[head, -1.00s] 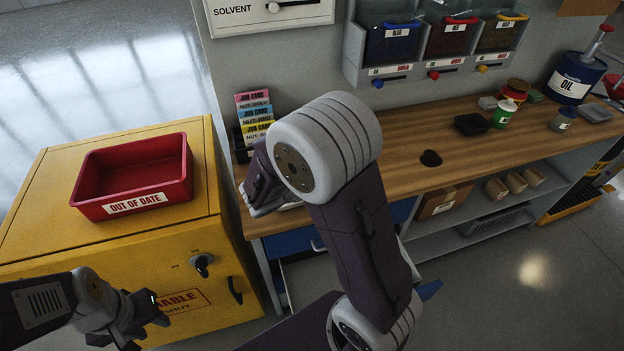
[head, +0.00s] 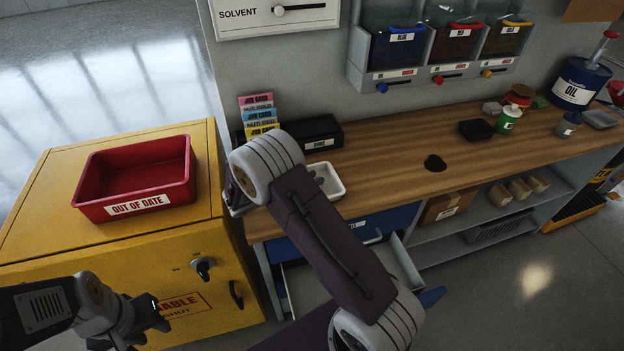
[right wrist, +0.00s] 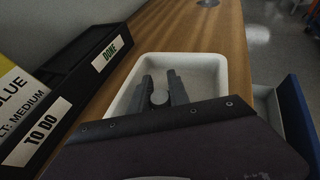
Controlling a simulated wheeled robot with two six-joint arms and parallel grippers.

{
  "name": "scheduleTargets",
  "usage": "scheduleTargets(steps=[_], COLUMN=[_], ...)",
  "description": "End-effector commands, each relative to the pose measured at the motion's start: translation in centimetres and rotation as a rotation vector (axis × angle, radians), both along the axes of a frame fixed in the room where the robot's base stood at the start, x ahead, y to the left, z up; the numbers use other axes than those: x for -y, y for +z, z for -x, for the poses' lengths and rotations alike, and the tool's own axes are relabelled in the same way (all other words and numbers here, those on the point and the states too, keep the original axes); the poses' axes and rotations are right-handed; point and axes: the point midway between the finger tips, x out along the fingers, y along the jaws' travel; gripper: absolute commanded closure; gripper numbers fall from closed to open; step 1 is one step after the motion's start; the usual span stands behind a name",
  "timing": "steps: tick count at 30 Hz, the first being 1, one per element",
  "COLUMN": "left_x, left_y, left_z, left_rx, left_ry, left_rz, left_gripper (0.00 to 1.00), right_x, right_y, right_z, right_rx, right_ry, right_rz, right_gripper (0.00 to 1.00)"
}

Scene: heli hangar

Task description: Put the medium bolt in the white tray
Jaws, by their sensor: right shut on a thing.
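The white tray (head: 338,192) lies on the wooden bench, partly hidden behind my right arm; in the right wrist view its rim (right wrist: 222,60) surrounds the fingertips in the picture. My right gripper (right wrist: 162,85) is shut on a small round grey piece, seemingly the medium bolt (right wrist: 159,97), over the tray. I cannot tell how high above the tray floor it is. In the head view the right gripper is hidden behind its arm. My left gripper (head: 150,318) is at the lower left, in front of the yellow cabinet, away from the tray; its jaw gap is unclear.
A black TO DO / DONE box (right wrist: 85,75) stands left of the tray, with job cards (head: 258,115) beside it. An open drawer (head: 400,262) juts out below the bench. A red OUT OF DATE bin (head: 186,190) sits on the yellow cabinet (head: 30,225).

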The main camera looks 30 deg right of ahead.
Motion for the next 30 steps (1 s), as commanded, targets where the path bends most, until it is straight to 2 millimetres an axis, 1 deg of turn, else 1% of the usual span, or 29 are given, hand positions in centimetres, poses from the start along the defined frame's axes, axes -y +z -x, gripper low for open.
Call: scheduleTargets(steps=[5,9,10,11,12,20,22,23,26,30], left_x=[0.0,0.0,0.0,0.0,0.0,0.0,0.0,0.0,0.0,0.0], left_y=[0.0,-0.3,-0.2,-0.2,-0.2,-0.1,0.3,0.1,0.1,0.2], left_z=[0.0,0.0,0.0,0.0,0.0,0.0,0.0,0.0,0.0,0.0], left_rx=[0.0,0.0,0.0,0.0,0.0,0.0,0.0,0.0,0.0,0.0], left_ry=[0.0,0.0,0.0,0.0,0.0,0.0,0.0,0.0,0.0,0.0], left_rz=[0.0,0.0,0.0,0.0,0.0,0.0,0.0,0.0,0.0,0.0], left_gripper=[0.64,0.64,0.64,0.64,0.64,0.64,0.64,0.64,0.64,0.64], right_x=[0.0,0.0,0.0,0.0,0.0,0.0,0.0,-0.4,-2.2,-5.7], right_y=[0.1,-0.4,-0.3,-0.2,-0.2,-0.2,0.4,0.3,1.0,2.5], right_z=[0.0,0.0,0.0,0.0,0.0,0.0,0.0,0.0,0.3,1.0], right_rx=[0.001,0.001,0.0,0.0,0.0,0.0,0.001,0.001,0.002,0.003], right_ry=[0.001,0.001,0.0,0.001,0.001,0.001,0.001,0.003,0.007,0.007], right_rz=[0.001,0.001,0.0,0.0,0.0,-0.001,0.0,0.0,-0.001,-0.002], right_gripper=[1.0,1.0,0.7,0.62,0.57,0.57,0.57,0.57,0.57,0.57])
